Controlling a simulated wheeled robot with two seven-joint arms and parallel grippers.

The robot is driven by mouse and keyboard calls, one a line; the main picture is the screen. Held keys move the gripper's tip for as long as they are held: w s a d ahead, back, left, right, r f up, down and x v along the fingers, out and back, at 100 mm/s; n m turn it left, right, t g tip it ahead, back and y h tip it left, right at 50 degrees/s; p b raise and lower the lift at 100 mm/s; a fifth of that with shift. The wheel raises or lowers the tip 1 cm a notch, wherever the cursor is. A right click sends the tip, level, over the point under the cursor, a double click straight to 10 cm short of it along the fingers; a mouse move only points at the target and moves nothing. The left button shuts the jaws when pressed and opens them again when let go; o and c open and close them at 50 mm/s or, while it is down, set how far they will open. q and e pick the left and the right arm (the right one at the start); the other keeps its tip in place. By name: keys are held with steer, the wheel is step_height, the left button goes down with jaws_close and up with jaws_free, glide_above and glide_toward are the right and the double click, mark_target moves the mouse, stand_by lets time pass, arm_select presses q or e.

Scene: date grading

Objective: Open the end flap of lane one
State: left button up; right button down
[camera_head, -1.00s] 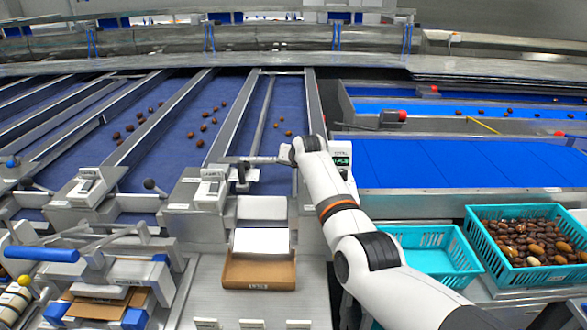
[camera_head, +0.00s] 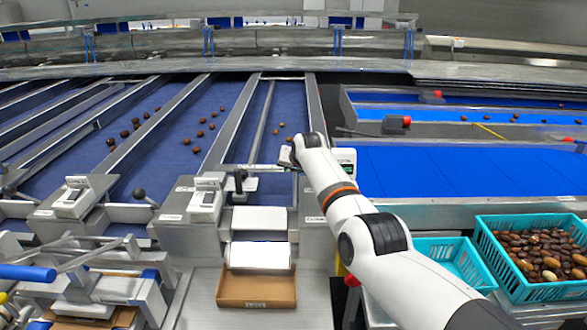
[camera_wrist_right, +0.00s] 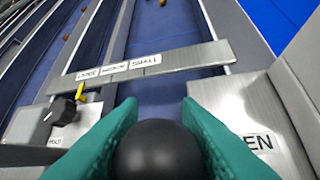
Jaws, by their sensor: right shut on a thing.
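My right gripper (camera_head: 285,158) is over the near end of the blue-belted lane, toward its right side. In the right wrist view its teal fingers (camera_wrist_right: 160,140) are closed on a round black knob (camera_wrist_right: 160,152), one finger on each side. The knob's stem is hidden. A metal bar (camera_wrist_right: 140,62) labelled LARGE and SMALL crosses the lane beyond the knob. A partly covered label ending in "EN" (camera_wrist_right: 258,143) is on the metal to the right. Below the lane end are a pale chute plate (camera_head: 260,218) and a cardboard box (camera_head: 257,288). My left gripper is out of view.
A neighbouring lane has its own black ball knob (camera_head: 139,193) at left. A dark selector knob (camera_head: 240,175) stands beside the lane. Teal baskets, one empty (camera_head: 425,243) and one full of dates (camera_head: 500,262), stand at right. Dates lie on the belts.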

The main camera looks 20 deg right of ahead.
steer(key=shift+s+f, duration=0.15)
steer(key=shift+f, duration=0.65)
steer(key=c, duration=1.1)
jaws_free()
steer(key=shift+r, duration=0.3)
steer(key=shift+r, duration=0.15)
steer(key=shift+s+r+p, duration=0.4)
steer(key=shift+r, duration=0.2)
steer(key=b+v, duration=0.1)
steer(key=v, duration=0.9)
steer(key=shift+s, duration=0.2)
